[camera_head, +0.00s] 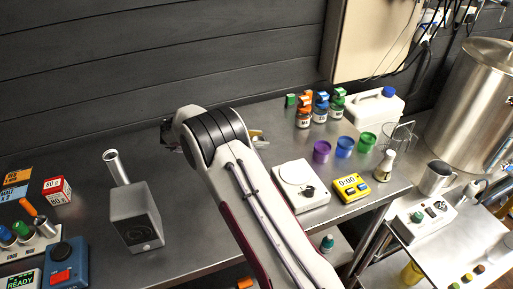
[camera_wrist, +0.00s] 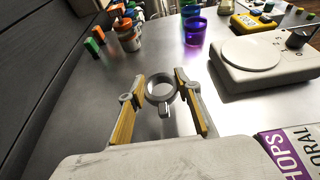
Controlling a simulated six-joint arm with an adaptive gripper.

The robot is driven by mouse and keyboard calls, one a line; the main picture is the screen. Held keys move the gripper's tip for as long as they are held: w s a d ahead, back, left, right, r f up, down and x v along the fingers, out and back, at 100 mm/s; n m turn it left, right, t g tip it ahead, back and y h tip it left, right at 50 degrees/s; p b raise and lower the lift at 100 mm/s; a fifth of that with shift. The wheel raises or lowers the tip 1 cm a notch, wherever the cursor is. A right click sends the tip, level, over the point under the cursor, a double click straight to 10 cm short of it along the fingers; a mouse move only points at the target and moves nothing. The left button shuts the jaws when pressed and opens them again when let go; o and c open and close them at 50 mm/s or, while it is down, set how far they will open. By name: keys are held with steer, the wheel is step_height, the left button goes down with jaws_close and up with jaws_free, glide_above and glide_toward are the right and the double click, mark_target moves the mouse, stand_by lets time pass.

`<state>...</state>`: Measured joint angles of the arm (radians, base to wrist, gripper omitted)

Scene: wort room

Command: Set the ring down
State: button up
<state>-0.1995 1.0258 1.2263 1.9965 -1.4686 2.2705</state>
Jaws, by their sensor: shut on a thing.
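The ring (camera_wrist: 150,97), a dark grey metal hoop with a small stub on its near side, is between the fingertips of my gripper (camera_wrist: 160,86) in the wrist view. The yellow-padded fingers are shut on it from both sides. The steel table (camera_wrist: 90,95) shows beneath; I cannot tell whether the ring touches it. In the head view my arm hides the ring and most of the gripper; only a pale fingertip (camera_head: 258,138) shows.
A white hotplate (camera_wrist: 251,66) stands to the right, with a hops packet (camera_wrist: 292,150) nearer. Lidded jars (camera_wrist: 129,38) and a purple cup (camera_wrist: 195,33) stand beyond. In the head view, a grey box (camera_head: 135,215) and a yellow timer (camera_head: 351,187) flank my arm.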

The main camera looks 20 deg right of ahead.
steer(key=shift+f, duration=1.8)
steer(key=shift+f, duration=0.2)
steer(key=o, duration=1.1)
steer(key=shift+r, duration=0.1)
steer(key=shift+r, duration=0.1)
steer(key=v, duration=1.2)
